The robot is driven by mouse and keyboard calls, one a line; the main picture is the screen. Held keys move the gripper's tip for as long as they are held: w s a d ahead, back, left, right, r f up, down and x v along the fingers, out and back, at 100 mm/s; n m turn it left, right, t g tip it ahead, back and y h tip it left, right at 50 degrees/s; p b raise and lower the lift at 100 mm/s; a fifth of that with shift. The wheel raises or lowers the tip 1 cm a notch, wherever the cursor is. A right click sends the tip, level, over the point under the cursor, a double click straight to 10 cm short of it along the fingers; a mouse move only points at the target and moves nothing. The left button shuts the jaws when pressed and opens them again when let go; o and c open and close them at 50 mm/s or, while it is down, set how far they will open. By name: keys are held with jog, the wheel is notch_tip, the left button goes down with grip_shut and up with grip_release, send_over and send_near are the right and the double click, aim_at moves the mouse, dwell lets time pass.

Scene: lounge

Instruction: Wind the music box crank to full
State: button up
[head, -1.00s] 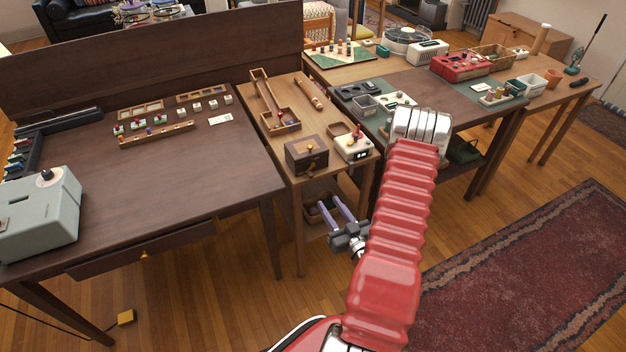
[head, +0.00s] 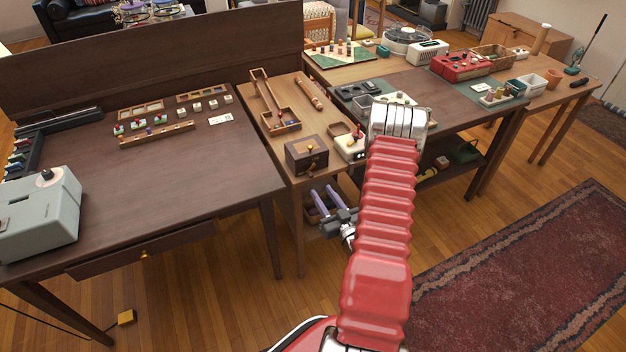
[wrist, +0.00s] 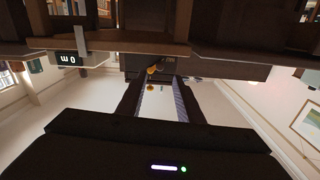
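The music box (head: 306,154) is a dark wooden box near the front edge of the narrow middle table. A small crank with a pale knob (head: 312,167) shows on its front side. In the wrist view, which is upside down, the box front (wrist: 140,65) and gold knobs (wrist: 151,70) lie beyond and between my fingers. My gripper (head: 321,193) is below and in front of the box, pointing toward it. Its two purple fingers are parallel, apart and empty; the wrist view shows the gap between them (wrist: 158,98). I see no contact with the crank.
A cream device (head: 349,146) with a red knob stands right of the box; its display (wrist: 75,58) shows in the wrist view. A wooden tray (head: 283,120) lies behind the box. A shelf with a bin is under the table, close to my fingers.

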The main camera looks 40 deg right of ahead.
aim_at(312, 177)
jog(key=x, duration=0.8)
grip_shut()
dwell(0.4)
